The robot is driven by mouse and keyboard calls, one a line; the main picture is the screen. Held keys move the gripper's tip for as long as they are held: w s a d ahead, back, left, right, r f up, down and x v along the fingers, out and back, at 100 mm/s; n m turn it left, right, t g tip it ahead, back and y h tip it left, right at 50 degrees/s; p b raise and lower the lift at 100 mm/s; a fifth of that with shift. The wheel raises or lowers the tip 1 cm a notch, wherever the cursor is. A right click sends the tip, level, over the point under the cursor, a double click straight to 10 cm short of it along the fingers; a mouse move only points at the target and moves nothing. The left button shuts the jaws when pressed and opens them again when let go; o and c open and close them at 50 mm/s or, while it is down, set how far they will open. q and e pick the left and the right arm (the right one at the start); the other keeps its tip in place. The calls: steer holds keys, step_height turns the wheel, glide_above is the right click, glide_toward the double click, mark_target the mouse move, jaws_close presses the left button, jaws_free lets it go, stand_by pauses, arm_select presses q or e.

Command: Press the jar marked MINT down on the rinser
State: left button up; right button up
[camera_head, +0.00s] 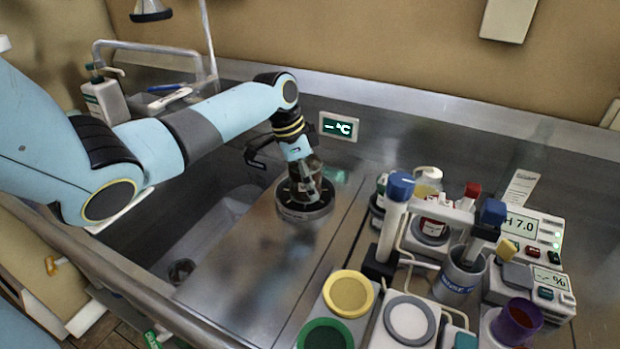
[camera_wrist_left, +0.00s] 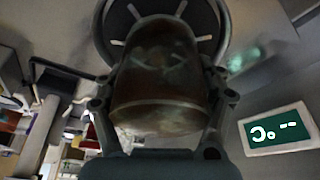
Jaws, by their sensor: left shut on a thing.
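My left gripper (camera_head: 299,168) comes down from above over the rinser (camera_head: 306,210), a round dark disc with pale spokes on the steel deck beside the sink. It is shut on a brownish glass jar (camera_head: 303,187), which stands over the rinser's middle. In the left wrist view the jar (camera_wrist_left: 160,80) fills the space between the fingers, with the spoked rinser (camera_wrist_left: 128,42) right behind it. I cannot tell whether the jar touches the rinser. No MINT marking is readable on it. My right gripper does not show.
A sink basin (camera_head: 200,232) lies left of the rinser. A small °C display (camera_head: 338,127) is on the back wall. To the right stand meters, a grey cup (camera_head: 459,277), blue-capped probes (camera_head: 399,190), and yellow (camera_head: 348,293) and green (camera_head: 325,335) round lids.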

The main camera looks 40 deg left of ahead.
mark_target(311, 161)
arm_select(q)
steer(key=shift+f, duration=0.45)
stand_by(1.4)
steer(key=shift+r, duration=0.1)
step_height(311, 161, up, 6)
steer(key=p, duration=0.5)
steer(key=shift+r+p, duration=1)
steer(key=shift+p, duration=0.05)
steer(key=shift+s+f, duration=0.1)
steer(key=shift+f, duration=0.05)
